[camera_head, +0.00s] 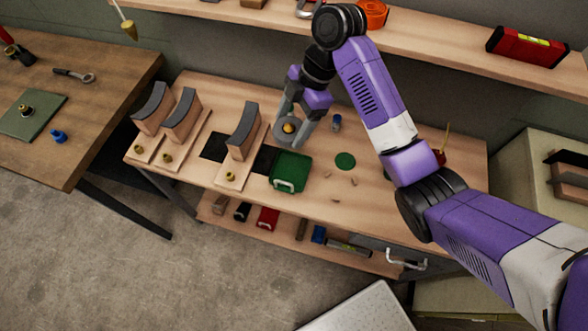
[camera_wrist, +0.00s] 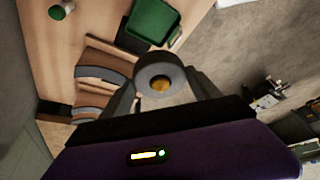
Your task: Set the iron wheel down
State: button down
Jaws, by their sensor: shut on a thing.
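The iron wheel (camera_head: 280,132) is a thick grey disc with a brass-yellow centre. My gripper (camera_head: 294,121) is shut on it, one finger on each side, over the back middle of the light wooden workbench (camera_head: 390,205). In the wrist view the wheel (camera_wrist: 147,72) sits between the two grey fingertips (camera_wrist: 162,88), its round face showing. The head view does not make clear whether the wheel touches the bench top or hangs slightly above it.
Wooden stands with dark curved blocks (camera_head: 243,130) are left of the wheel. A green case (camera_head: 291,168) lies just in front. A green disc (camera_head: 345,160) and a small blue-grey item (camera_head: 337,123) are to the right. An upper shelf (camera_head: 430,45) overhangs behind.

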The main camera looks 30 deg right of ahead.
notch_tip(320, 180, down, 14)
jog(key=b, duration=0.6)
jog(key=shift+f, duration=2.95)
jog(key=shift+f, duration=0.15)
jog(key=shift+c, duration=2.3)
grip_release()
jog(key=p+v, duration=0.1)
jog(key=v, duration=1.1)
